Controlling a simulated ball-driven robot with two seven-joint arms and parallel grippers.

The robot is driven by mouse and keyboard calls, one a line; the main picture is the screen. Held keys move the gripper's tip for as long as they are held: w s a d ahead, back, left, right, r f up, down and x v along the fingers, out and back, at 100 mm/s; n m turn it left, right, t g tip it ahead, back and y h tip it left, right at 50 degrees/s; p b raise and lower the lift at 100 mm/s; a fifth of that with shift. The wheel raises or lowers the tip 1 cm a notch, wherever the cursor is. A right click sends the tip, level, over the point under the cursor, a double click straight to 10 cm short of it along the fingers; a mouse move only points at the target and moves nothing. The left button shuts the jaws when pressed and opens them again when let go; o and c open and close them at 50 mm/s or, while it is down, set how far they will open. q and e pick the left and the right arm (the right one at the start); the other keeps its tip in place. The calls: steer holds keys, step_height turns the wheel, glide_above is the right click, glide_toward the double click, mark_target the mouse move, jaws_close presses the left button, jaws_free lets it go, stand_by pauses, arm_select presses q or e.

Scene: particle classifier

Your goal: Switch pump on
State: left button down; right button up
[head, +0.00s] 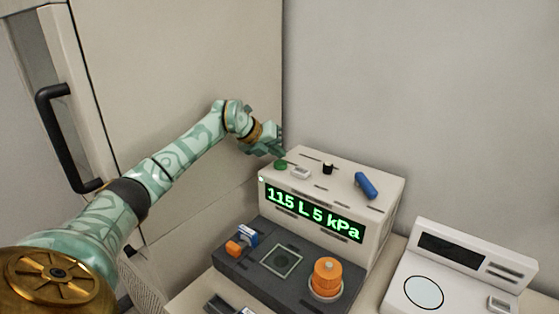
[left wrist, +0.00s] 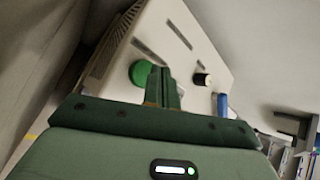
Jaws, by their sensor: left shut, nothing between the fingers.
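The white box (head: 390,205) has a lit display (head: 312,210) reading "115 L 5 kPa" in green. On its top are a green round button (head: 281,164), a small white switch (head: 300,172), a black knob (head: 327,168) and a blue handle (head: 367,186). My left gripper (head: 281,152) is shut and empty, close to the green button at the box's back left corner. In the left wrist view, its fingers (left wrist: 167,78) are right beside the green button (left wrist: 143,72) and hide the white switch. I cannot tell whether they touch anything. My right gripper is not in view.
A dark base unit (head: 275,285) with an orange knob (head: 327,278) stands in front of the box. A white scale-like device (head: 450,275) stands at right. A cabinet with a black handle (head: 62,140) is at left; the wall is close behind.

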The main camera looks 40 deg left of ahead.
mark_target(277, 164)
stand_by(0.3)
arm_select(q)
step_height(277, 164, up, 5)
steer(key=p, duration=0.4)
steer(key=shift+r, duration=0.15)
stand_by(0.7)
